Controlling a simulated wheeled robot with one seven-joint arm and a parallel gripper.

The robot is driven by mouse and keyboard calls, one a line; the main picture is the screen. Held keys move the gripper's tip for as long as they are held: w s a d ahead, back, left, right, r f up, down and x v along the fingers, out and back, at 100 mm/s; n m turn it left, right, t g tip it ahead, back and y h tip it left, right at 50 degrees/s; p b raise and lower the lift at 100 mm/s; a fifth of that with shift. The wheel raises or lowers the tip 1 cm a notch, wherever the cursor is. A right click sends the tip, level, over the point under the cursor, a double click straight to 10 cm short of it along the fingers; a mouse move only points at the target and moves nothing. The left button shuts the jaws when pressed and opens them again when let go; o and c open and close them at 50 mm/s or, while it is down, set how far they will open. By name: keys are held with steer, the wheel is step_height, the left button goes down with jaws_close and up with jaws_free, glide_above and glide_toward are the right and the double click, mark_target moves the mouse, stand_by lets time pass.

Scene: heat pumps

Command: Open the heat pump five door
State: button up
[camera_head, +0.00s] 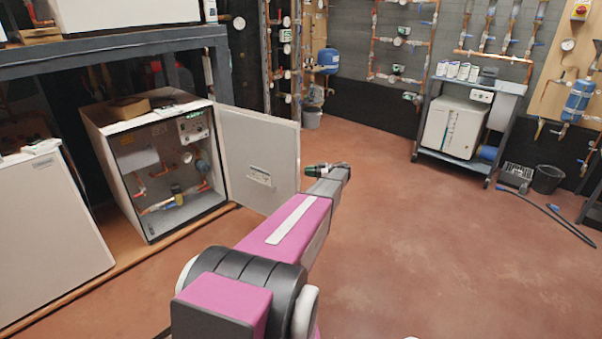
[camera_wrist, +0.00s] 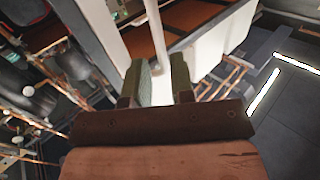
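A white heat pump cabinet (camera_head: 118,143) stands on the low shelf at left in the head view, its inside pipes and gauges exposed. Its door (camera_head: 258,155) is swung wide open to the right, with a small label on it. No number is readable. My gripper (camera_head: 316,170) is beside the door's free edge; I cannot tell whether it touches. In the wrist view my gripper's two green-grey fingers (camera_wrist: 158,82) stand apart. A pale bar (camera_wrist: 156,35) lies beyond and partly between them; I cannot tell if it is the door's edge.
Another white cabinet (camera_head: 50,235) stands closed at the left. A dark trolley (camera_head: 465,120) with a white unit is at the back right. A black bin (camera_head: 547,179) and a hose lie farther right. The red floor (camera_head: 430,235) in the middle is clear.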

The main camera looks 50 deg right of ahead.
steer(key=shift+v, duration=2.8)
